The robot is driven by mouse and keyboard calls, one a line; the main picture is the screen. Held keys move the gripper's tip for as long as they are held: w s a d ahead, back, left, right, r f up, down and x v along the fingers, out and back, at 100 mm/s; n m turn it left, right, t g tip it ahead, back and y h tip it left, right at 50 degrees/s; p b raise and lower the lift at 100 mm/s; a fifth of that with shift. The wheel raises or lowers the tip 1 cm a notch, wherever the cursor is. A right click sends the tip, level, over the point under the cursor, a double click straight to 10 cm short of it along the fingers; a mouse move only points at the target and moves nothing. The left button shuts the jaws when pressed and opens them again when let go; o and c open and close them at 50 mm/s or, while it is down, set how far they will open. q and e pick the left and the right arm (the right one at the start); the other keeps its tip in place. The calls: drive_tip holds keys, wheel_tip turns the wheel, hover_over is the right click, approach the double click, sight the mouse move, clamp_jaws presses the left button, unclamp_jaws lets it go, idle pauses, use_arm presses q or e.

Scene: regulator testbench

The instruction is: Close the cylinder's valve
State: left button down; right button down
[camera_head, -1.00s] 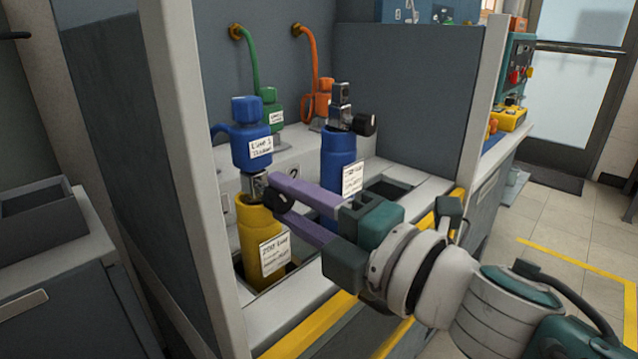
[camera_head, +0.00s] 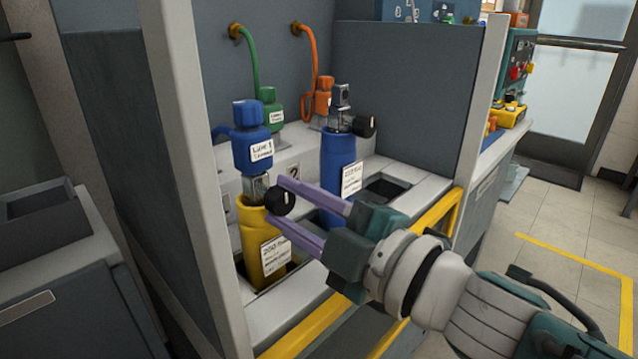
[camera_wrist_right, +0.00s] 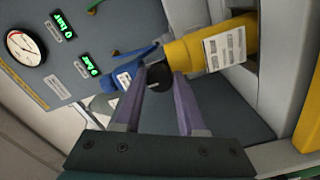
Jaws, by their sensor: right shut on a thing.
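The yellow cylinder (camera_head: 256,225) with a white label stands in a slot of the bench; it also shows in the right wrist view (camera_wrist_right: 222,42). A blue regulator (camera_head: 251,135) with a label sits on top of its metal neck. The cylinder's black valve knob (camera_head: 280,202) sticks out from the neck to the right. My right gripper (camera_head: 276,199) is shut on this knob, one purple finger on each side. In the right wrist view the knob (camera_wrist_right: 160,77) sits between the fingertips with a light mark on its face. My left gripper is not in view.
A blue cylinder (camera_head: 337,165) with its own black knob (camera_head: 364,127) stands close behind my right fingers. Green (camera_head: 269,110) and orange (camera_head: 322,97) connectors with hoses are at the back. A yellow rail (camera_head: 306,326) runs along the bench front. A gauge (camera_wrist_right: 26,46) shows in the wrist view.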

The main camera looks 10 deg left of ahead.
idle(0.3)
drive_tip(key=shift+c, duration=2.4)
unclamp_jaws()
drive_tip(key=p+v, duration=0.2)
drive_tip(key=v, duration=0.8)
drive_tip(key=shift+p, duration=0.35)
